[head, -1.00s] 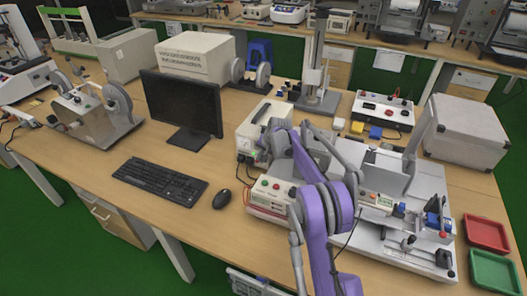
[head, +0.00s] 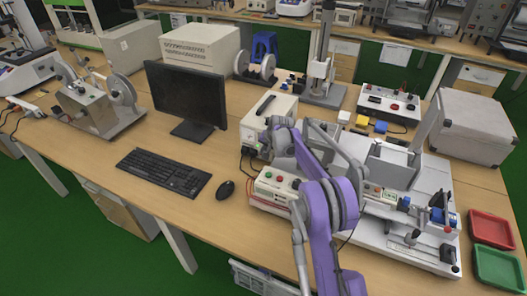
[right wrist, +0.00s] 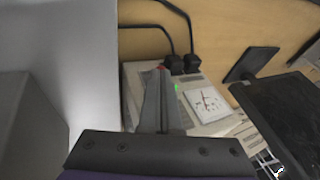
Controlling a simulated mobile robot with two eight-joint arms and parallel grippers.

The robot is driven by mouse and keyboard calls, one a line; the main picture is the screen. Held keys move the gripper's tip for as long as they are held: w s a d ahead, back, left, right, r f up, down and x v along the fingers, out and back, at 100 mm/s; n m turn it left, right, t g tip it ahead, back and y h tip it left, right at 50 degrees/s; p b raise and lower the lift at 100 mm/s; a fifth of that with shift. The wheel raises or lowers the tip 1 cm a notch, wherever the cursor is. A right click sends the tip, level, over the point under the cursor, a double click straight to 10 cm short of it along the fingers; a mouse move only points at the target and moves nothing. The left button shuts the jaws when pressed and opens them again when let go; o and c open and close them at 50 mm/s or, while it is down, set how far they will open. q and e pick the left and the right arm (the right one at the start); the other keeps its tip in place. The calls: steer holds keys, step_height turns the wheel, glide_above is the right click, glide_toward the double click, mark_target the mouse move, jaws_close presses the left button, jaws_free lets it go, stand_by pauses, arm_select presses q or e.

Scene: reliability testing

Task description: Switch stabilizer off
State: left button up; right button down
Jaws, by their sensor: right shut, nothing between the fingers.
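The stabilizer (head: 262,112) is a white box with a black top handle, standing on the desk right of the monitor. Its front shows in the right wrist view (right wrist: 190,130) with a dial, a lit green lamp (right wrist: 178,87), two black plugs and a small red part, probably the switch (right wrist: 161,67). My right gripper (right wrist: 162,85) is shut and empty, its fingertips over the front panel close to the red part. I cannot tell whether they touch it. In the head view my purple right arm hides part of the stabilizer's front. My left gripper is not in view.
A monitor (head: 186,98), keyboard (head: 163,172) and mouse (head: 225,190) lie to the left. A low box with coloured buttons (head: 275,180) and a white test machine (head: 425,190) stand beside my arm. Red (head: 489,229) and green trays (head: 497,268) are at the right edge.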

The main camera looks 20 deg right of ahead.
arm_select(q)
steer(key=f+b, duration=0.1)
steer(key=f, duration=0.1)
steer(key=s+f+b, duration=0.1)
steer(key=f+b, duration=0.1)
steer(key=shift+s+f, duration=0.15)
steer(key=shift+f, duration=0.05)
arm_select(e)
steer(key=shift+s+a+f+t+h, duration=0.25)
steer(key=shift+a+f+t+h, duration=0.1)
steer(key=shift+f, duration=0.25)
steer(key=shift+s+a+f+t+h, duration=0.2)
steer(key=shift+f+t+h, duration=0.15)
steer(key=shift+f, duration=0.2)
steer(key=shift+r, duration=0.1)
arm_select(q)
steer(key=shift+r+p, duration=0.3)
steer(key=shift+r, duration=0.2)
arm_select(e)
steer(key=shift+r, duration=0.75)
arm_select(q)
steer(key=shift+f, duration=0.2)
arm_select(e)
steer(key=v, duration=1)
steer(key=shift+s+r, duration=0.2)
steer(key=shift+r, duration=0.15)
